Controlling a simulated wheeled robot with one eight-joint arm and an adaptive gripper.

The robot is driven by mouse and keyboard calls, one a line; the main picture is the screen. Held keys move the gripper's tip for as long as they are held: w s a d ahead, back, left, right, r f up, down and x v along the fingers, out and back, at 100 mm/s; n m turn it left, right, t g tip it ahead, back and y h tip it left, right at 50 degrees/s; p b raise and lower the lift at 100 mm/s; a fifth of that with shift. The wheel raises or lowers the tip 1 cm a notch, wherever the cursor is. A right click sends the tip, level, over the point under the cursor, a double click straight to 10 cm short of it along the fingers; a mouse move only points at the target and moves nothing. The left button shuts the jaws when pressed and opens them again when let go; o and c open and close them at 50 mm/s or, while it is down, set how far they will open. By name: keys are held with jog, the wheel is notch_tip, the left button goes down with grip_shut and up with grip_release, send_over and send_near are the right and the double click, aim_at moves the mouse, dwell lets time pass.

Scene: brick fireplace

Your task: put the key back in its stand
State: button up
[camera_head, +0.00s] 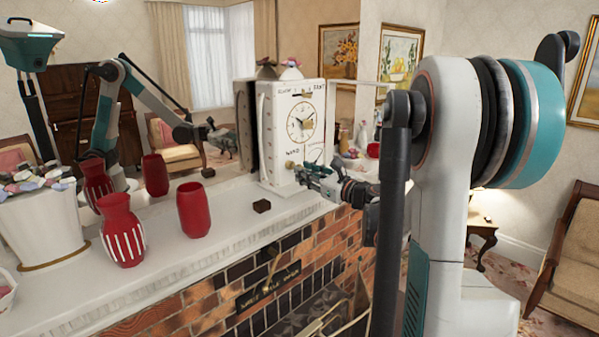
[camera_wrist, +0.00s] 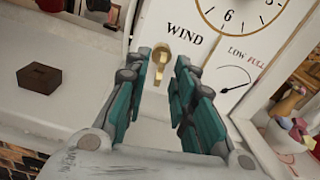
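The brass key (camera_wrist: 161,56) sits in the front of the white clock (camera_head: 290,135), beside the word WIND. In the head view the key (camera_head: 290,165) is a small gold spot low on the clock face. My gripper (camera_wrist: 162,72) is open in front of the clock, with its teal fingers to the left and right of the key. A gap shows between the fingers and the key, and I cannot tell whether either touches it. The stand appears to be the small dark brown block (camera_head: 262,206) with a slot on top. This block (camera_wrist: 45,77) lies left of my gripper on the mantel, empty.
The white mantel (camera_head: 225,222) has a red vase (camera_head: 194,210), a striped red vase (camera_head: 121,230) and a white planter (camera_head: 50,228). A mirror behind reflects them and my arm. Figurines (camera_wrist: 290,125) stand right of the clock. The brick fireplace (camera_head: 200,288) is below.

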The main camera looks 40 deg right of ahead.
grip_shut()
jog(key=shift+s+d, duration=0.15)
jog(key=shift+s, duration=1.5)
dwell(0.4)
jog(key=shift+s, duration=0.4)
dwell(0.4)
